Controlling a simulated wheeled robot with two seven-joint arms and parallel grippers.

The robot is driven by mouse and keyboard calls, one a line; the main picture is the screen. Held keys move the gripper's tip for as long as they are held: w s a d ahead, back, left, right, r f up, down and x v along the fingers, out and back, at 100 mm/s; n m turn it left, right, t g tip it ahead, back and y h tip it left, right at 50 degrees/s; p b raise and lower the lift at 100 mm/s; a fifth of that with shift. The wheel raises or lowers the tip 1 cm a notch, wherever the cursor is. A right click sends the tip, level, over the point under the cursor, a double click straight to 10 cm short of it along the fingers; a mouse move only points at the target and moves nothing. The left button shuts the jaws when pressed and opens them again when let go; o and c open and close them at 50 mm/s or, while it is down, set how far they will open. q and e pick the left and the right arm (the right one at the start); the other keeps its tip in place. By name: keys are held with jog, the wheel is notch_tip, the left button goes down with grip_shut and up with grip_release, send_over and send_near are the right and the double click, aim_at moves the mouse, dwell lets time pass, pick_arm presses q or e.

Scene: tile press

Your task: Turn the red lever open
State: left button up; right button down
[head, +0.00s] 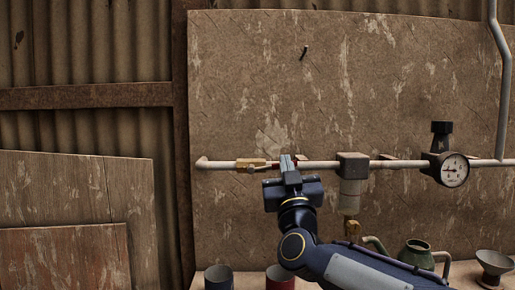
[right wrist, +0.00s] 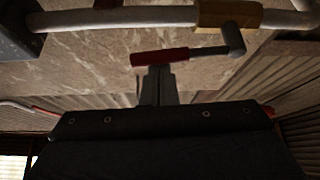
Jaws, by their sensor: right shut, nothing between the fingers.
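The red lever (right wrist: 163,57) shows in the right wrist view, joined by a grey arm to a brass valve (right wrist: 228,14) on the pale pipe (right wrist: 120,17). The lever lies roughly along the pipe. In the head view, the brass valve (head: 249,162) is on the pipe left of my gripper, which hides most of the lever. My right gripper (head: 288,161) is shut and empty. Its fingertips (right wrist: 158,72) are right at the lever's red handle; I cannot tell whether they touch it. My left gripper is in neither view.
A grey filter housing (head: 353,166) and a pressure gauge (head: 455,171) sit on the pipe to the right. Below stand two cups (head: 218,278), a green jug (head: 415,252) and a funnel (head: 495,261). Wooden boards (head: 70,190) lean at left.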

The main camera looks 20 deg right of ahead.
jog(key=shift+d+f+b, duration=0.1)
jog(key=shift+f+b, duration=0.2)
jog(key=shift+f, duration=0.15)
dwell(0.5)
